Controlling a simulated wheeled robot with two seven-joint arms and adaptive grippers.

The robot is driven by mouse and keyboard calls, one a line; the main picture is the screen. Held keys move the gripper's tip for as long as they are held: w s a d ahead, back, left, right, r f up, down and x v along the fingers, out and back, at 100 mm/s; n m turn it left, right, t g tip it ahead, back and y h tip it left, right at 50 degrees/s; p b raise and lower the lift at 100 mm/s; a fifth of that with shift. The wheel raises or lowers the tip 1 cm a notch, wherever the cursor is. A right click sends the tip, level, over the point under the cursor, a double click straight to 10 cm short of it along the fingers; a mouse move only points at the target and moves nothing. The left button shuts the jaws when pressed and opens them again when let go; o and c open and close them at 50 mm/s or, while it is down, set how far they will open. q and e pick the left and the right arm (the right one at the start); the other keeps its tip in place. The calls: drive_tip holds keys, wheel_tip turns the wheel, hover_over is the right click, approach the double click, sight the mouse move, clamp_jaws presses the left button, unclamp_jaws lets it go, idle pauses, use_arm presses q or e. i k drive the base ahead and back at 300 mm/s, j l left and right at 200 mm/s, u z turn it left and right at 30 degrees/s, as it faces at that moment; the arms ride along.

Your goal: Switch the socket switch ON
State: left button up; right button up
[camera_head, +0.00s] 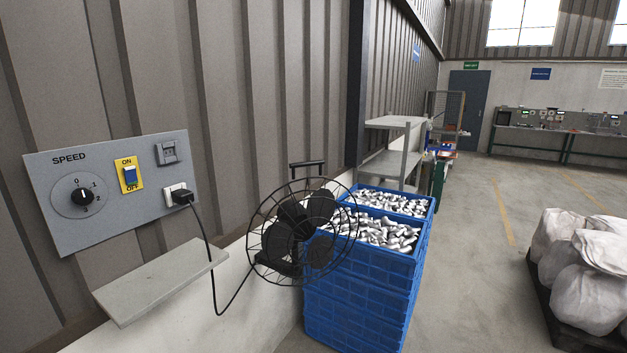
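A grey control panel (110,225) is fixed to the corrugated wall at the left. On it is the socket switch (130,176), a blue rocker on a yellow plate marked ON at the top and OFF at the bottom. I cannot tell clearly which way the rocker is tipped. A SPEED dial (83,197) is left of the switch, with a black knob. Right of it, a black plug (182,197) sits in the white socket, its cable running down to a black caged fan (302,232). Neither of my grippers is in view.
A grey shelf (160,285) juts out below the panel. Stacked blue crates (362,300) of metal castings stand beyond the fan. White sacks on a dark pallet (553,310) are at the right. The floor (470,260) between is clear.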

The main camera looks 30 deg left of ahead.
sight(131, 171)
drive_tip(key=u, duration=2.05)
drive_tip(key=k+j+u, duration=0.15)
drive_tip(key=j, duration=0.15)
